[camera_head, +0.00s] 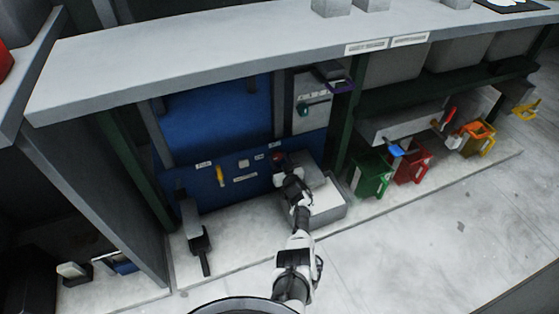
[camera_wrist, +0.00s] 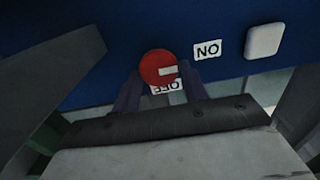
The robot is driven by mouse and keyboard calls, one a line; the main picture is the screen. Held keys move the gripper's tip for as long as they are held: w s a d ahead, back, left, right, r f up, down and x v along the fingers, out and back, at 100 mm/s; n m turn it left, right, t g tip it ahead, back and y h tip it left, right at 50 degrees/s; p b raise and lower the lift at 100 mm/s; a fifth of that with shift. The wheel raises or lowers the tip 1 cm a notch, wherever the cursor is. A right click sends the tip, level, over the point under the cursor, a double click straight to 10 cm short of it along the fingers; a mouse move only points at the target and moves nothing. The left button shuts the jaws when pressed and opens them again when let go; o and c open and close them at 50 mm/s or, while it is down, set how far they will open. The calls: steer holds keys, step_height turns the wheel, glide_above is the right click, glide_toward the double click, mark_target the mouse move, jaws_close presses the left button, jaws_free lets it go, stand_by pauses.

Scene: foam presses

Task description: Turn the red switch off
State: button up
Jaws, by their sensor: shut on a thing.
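The red switch (camera_wrist: 158,66) is a round red knob on the blue panel (camera_wrist: 110,30), with a white mark on its face pointing right in the wrist view. An ON label (camera_wrist: 207,49), seen upside down, lies right of the knob. An OFF label (camera_wrist: 165,88), also upside down, lies just below it, partly hidden. My gripper (camera_wrist: 160,84) has its two dark fingers on either side of the knob, shut on it. In the head view the switch (camera_head: 276,157) is a small red spot at the end of my arm, mostly hidden by the gripper (camera_head: 280,167).
A yellow handle (camera_head: 220,176) and several labels sit on the same blue panel. A grey box (camera_head: 328,208) stands close right of my arm. A grey shelf (camera_head: 240,48) runs above. Green (camera_head: 370,175) and red bins (camera_head: 412,167) stand farther right; floor in front is clear.

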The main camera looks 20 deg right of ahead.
steer(key=shift+m, duration=0.3)
steer(key=m, duration=0.4)
steer(key=shift+d+f, duration=0.1)
steer(key=m, duration=0.4)
steer(key=shift+m, duration=0.3)
steer(key=m, duration=0.4)
steer(key=shift+d+f, duration=0.1)
steer(key=shift+f, duration=0.05)
steer(key=m, duration=0.4)
steer(key=shift+f+m, duration=0.1)
steer(key=shift+m, duration=0.3)
steer(key=o, duration=0.9)
steer(key=shift+s, duration=0.1)
